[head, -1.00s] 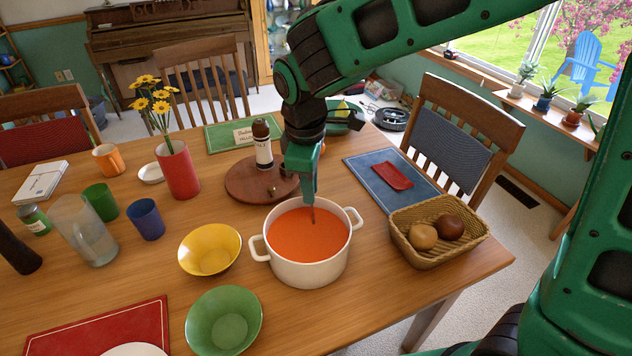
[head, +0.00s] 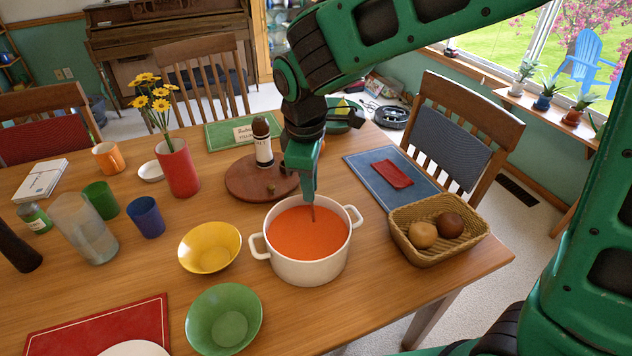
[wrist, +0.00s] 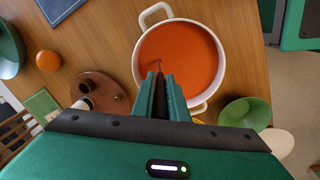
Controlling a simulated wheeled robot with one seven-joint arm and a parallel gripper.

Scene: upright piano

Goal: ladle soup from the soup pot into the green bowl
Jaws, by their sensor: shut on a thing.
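The white soup pot (head: 308,270) stands on the table, full of orange soup (head: 305,236); the pot also shows in the wrist view (wrist: 217,72). The green bowl (head: 224,318) sits in front and to the left of the pot, and its inside looks empty; it also shows in the wrist view (wrist: 246,113). My gripper (head: 307,188) points down over the pot. In the wrist view my gripper (wrist: 161,90) is shut on the thin handle of the ladle (head: 313,213). The ladle's lower end is hidden in the soup.
A yellow bowl (head: 210,247) stands left of the pot. A wicker basket (head: 437,252) with two round rolls stands to the right. Bare table lies between the yellow bowl and the blue cup (head: 146,218).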

